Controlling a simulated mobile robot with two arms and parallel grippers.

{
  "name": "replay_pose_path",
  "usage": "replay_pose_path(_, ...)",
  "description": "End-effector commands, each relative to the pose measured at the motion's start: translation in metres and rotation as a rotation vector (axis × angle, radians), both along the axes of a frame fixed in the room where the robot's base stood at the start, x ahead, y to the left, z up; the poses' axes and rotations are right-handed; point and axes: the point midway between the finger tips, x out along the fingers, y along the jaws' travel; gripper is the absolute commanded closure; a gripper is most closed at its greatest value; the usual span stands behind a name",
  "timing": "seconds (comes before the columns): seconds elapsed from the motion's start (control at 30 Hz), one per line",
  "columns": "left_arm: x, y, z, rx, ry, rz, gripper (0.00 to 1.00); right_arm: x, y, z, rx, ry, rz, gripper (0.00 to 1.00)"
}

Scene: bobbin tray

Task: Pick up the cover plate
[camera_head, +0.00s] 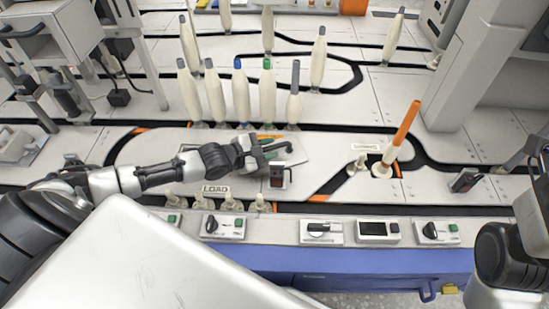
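My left gripper (279,150) reaches in from the left over the white machine deck. Its dark fingers look parted, with nothing visible between them. A pale flat plate (300,150) lies under and beside these fingers, partly hidden by the gripper and arm; it may be the cover plate, but I cannot tell for sure. I cannot tell whether the gripper touches it. My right arm (500,262) stands at the lower right; a grey and dark part at the right edge may be its gripper, cut off by the frame.
Several cream bobbins (240,92) stand upright behind the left gripper. An orange-topped bobbin (401,136) leans at right. A small black device (277,176) sits just below the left gripper, and a similar one (464,181) lies at right. Control boxes (321,232) line the front edge.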

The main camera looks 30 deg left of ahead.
Motion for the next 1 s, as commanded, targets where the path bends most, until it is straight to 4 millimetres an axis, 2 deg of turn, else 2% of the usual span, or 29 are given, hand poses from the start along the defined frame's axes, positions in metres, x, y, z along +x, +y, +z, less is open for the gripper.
replay_pose_path(0.1, 0.0102, -0.0053, -0.0046, 0.0, -0.003, 0.0, 0.71, -0.0026, 0.0004, 0.0013, -0.002, -0.026, -0.001, 0.54)
replay_pose_path(0.4, 0.0122, -0.0068, -0.0036, 0.001, 0.0, 0.0, 0.71, -0.0029, 0.0007, 0.005, -0.003, -0.029, -0.002, 0.54)
replay_pose_path(0.6, 0.0121, -0.0066, -0.0036, 0.001, 0.0, 0.0, 1.0, -0.0029, 0.0008, 0.0049, -0.003, -0.029, -0.002, 0.54)
replay_pose_path(1.0, 0.0125, -0.0067, -0.0013, 0.0, -0.003, 0.0, 1.0, -0.0028, 0.0009, 0.0057, -0.003, -0.029, -0.001, 0.54)
